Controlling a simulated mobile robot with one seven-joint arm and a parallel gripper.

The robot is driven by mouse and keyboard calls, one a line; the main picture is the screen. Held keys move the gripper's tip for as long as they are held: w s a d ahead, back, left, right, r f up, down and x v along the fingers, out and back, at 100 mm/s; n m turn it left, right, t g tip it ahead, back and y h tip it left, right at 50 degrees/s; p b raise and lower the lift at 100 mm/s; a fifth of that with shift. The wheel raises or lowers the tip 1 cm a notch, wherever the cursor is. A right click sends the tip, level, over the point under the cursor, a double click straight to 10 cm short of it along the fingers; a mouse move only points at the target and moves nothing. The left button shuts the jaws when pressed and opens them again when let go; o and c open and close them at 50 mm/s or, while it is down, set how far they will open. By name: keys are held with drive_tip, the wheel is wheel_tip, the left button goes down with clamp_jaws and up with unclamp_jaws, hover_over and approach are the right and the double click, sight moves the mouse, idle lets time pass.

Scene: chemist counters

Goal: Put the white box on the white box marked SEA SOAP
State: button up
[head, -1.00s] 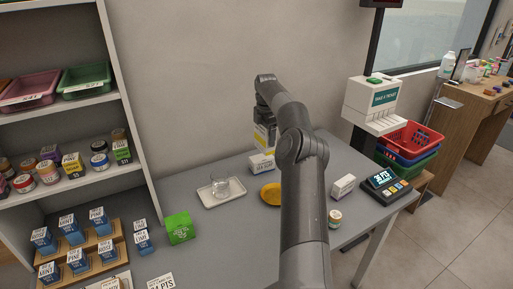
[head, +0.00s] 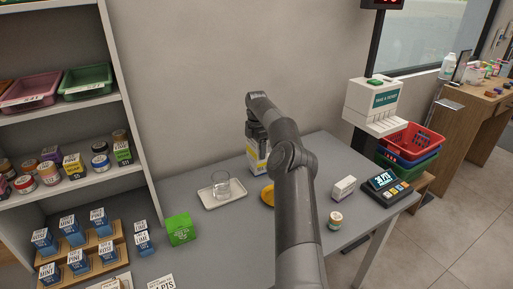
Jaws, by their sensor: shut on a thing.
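My gripper (head: 256,138) is at the back of the grey counter, mostly hidden by my arm. It is shut on a white box with a yellow patch (head: 258,157), which hangs upright below it, low over the counter. The white box marked SEA SOAP cannot be made out apart from the held box now; the held box and my arm cover its place. I cannot tell whether the two touch.
A glass on a white tray (head: 236,202) is left of the held box. A yellow dish (head: 267,195) is partly behind my arm. A small white box (head: 343,188), a jar (head: 335,220) and a card terminal (head: 381,182) are on the right. A green box (head: 180,229) is front left.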

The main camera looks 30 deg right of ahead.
drive_tip(key=o, duration=1)
drive_tip(key=shift+c, duration=0.2)
